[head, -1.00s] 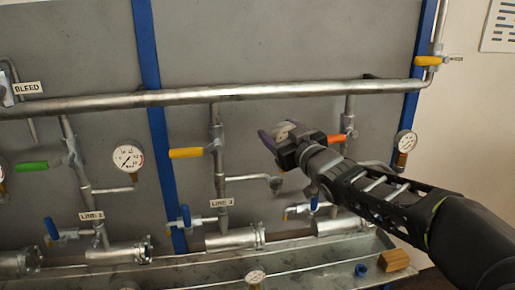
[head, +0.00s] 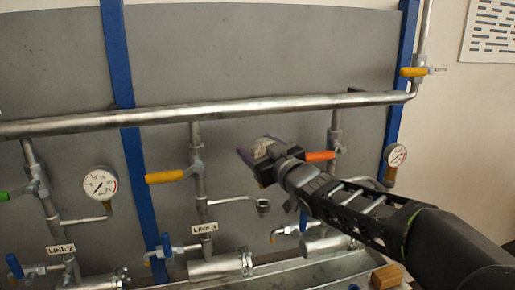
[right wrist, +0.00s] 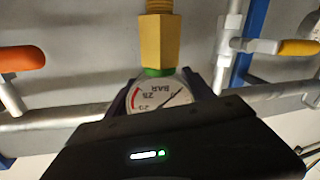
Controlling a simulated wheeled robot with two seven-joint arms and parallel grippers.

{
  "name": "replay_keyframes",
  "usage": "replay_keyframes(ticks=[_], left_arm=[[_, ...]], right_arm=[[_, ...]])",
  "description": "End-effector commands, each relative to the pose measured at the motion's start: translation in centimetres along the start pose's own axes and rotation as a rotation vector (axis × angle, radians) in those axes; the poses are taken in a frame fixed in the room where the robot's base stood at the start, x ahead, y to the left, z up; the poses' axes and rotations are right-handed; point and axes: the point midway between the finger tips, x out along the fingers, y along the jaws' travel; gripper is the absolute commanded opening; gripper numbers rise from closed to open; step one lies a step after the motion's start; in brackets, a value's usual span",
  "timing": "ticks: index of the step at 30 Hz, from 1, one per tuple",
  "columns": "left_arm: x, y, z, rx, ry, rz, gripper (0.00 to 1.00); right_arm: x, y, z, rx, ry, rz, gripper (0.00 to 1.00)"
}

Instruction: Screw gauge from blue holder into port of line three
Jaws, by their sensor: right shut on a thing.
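My right gripper (head: 255,150) is shut on a gauge, whose pale part (head: 263,143) shows between the fingers. In the right wrist view the gauge (right wrist: 160,92) has a white dial marked BAR, a green ring and a brass hex fitting (right wrist: 158,35). The fitting points away from the gripper. Line three has a label (head: 205,229) and a side branch ending in a round port (head: 262,205). The gauge is above this port and apart from it. The blue holder (head: 353,287) is barely visible at the bottom edge. My left gripper is not in view.
A yellow handle (head: 164,177) is left of the gripper and an orange handle (head: 320,156) is close to its right. A horizontal pipe (head: 230,109) runs above. Other gauges (head: 100,184) (head: 396,155) sit on neighbouring lines. A wooden block (head: 386,276) lies low right.

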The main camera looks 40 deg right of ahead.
Motion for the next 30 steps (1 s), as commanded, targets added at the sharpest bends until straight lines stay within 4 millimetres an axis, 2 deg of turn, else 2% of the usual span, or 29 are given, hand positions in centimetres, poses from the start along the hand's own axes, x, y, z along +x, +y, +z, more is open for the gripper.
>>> replay_keyframes(ticks=[1, 9, 30], left_arm=[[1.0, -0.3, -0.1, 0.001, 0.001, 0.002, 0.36], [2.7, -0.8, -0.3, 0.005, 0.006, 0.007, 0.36], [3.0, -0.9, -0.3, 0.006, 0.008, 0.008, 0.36]], right_arm=[[0.0, -0.3, 1.0, 0.000, 0.002, 0.000, 0.09], [0.0, -0.7, 2.9, 0.000, 0.002, 0.000, 0.09], [0.0, -0.8, 3.1, 0.000, 0.002, 0.000, 0.09]])
